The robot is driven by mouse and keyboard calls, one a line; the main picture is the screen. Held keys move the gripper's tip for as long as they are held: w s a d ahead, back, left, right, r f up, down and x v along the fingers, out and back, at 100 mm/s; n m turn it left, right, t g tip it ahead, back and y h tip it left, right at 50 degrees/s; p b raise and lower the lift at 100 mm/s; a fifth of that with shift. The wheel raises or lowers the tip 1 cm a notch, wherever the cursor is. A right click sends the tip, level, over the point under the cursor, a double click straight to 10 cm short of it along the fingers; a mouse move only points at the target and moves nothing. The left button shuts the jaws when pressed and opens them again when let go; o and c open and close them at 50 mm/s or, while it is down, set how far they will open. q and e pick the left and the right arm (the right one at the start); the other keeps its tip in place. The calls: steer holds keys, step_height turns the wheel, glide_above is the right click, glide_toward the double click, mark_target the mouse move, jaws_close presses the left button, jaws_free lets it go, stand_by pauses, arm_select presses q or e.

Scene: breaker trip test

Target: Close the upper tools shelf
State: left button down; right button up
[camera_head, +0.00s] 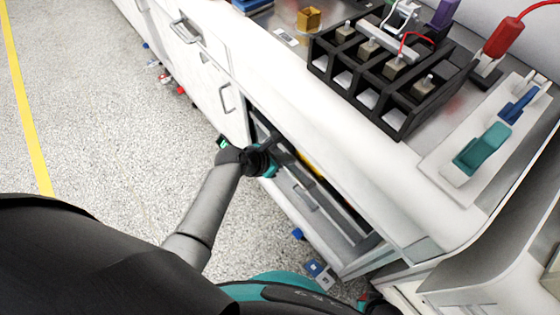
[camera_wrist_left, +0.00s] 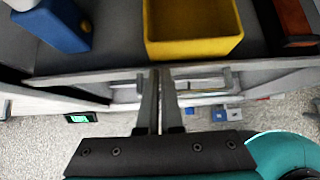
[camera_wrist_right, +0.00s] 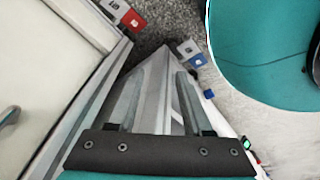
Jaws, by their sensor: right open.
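The upper tools shelf (camera_head: 315,205) is an open grey drawer pulled out of the white bench cabinet in the head view. In the left wrist view its front rim (camera_wrist_left: 90,76) crosses the picture, with a yellow bin (camera_wrist_left: 193,45) and a blue object (camera_wrist_left: 52,25) behind it. My left gripper (camera_head: 283,148) is at the drawer's front; its fingers (camera_wrist_left: 158,75) are together in front of the rim. I cannot tell if they touch it. My right gripper (camera_wrist_right: 158,75) is open, above a grey panel edge; nothing is clearly held.
A black rack (camera_head: 390,80) and a panel with a teal switch (camera_head: 482,150) are on the bench top. Closed drawers with handles (camera_head: 185,30) are farther along the front. Small red and blue tagged pieces (camera_wrist_right: 188,50) are near the floor.

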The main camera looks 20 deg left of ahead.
arm_select(q)
steer(key=w+d, duration=0.1)
steer(key=w, duration=0.1)
steer(key=w+d+p, duration=0.1)
steer(key=w+d, duration=0.1)
steer(key=shift+w+d, duration=0.2)
steer(key=shift+w, duration=0.2)
steer(key=shift+w+d, duration=0.35)
steer(key=shift+r, duration=0.1)
arm_select(e)
steer(key=shift+s+d+f, duration=0.3)
steer(key=shift+s+d, duration=0.15)
steer(key=shift+s, duration=0.15)
steer(key=shift+s+d+f, duration=0.25)
steer(key=shift+s+d, duration=0.2)
steer(key=shift+s, duration=0.1)
arm_select(q)
steer(key=shift+d, duration=0.1)
